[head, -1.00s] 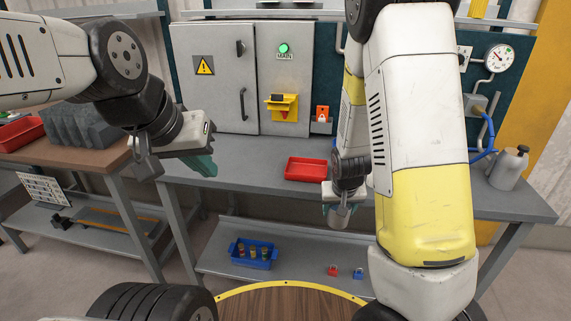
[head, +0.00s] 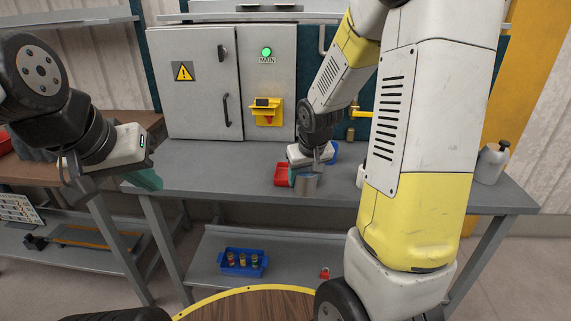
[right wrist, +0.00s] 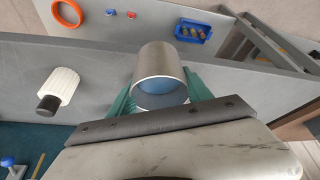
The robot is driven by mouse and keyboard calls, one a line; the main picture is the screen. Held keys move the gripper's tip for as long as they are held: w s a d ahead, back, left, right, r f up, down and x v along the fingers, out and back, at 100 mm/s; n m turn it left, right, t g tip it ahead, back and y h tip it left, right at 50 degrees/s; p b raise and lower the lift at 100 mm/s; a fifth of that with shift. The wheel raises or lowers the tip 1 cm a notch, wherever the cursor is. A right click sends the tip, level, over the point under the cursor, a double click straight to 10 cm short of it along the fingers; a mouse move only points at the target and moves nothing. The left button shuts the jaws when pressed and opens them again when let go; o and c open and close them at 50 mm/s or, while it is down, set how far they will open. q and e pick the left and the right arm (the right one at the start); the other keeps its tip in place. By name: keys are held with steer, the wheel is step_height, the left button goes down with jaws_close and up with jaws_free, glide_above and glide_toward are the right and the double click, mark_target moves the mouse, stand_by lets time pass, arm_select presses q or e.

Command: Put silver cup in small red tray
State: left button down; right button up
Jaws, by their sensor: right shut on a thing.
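The silver cup (head: 306,184) is held in my right gripper (head: 311,172), just to the right of the small red tray in the head view. In the right wrist view the cup (right wrist: 160,62) sits between the teal fingers of the right gripper (right wrist: 161,92), with a bluish inside showing. The small red tray (head: 281,177) lies on the grey bench, partly covered by the right gripper and cup. Whether the cup overlaps the tray's edge from above is unclear. My left gripper (head: 148,180) hangs left of the bench, empty; its finger gap is not clear.
A blue crate (head: 242,262) with several small items stands on the lower shelf, near a small red object (head: 325,273). A grey cabinet (head: 190,85) is behind. The bench left of the tray is clear.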

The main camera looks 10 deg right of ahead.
steer(key=w, duration=0.4)
steer(key=w+f, duration=0.1)
steer(key=w, duration=0.8)
steer(key=shift+w+d+f, duration=0.15)
steer(key=shift+d+f, duration=0.05)
steer(key=shift+d, duration=0.05)
steer(key=shift+s+x, duration=0.15)
steer(key=shift+x, duration=0.7)
steer(key=shift+s+x, duration=0.2)
steer(key=shift+x, duration=0.7)
steer(key=shift+f, duration=0.3)
steer(key=o, duration=1.5)
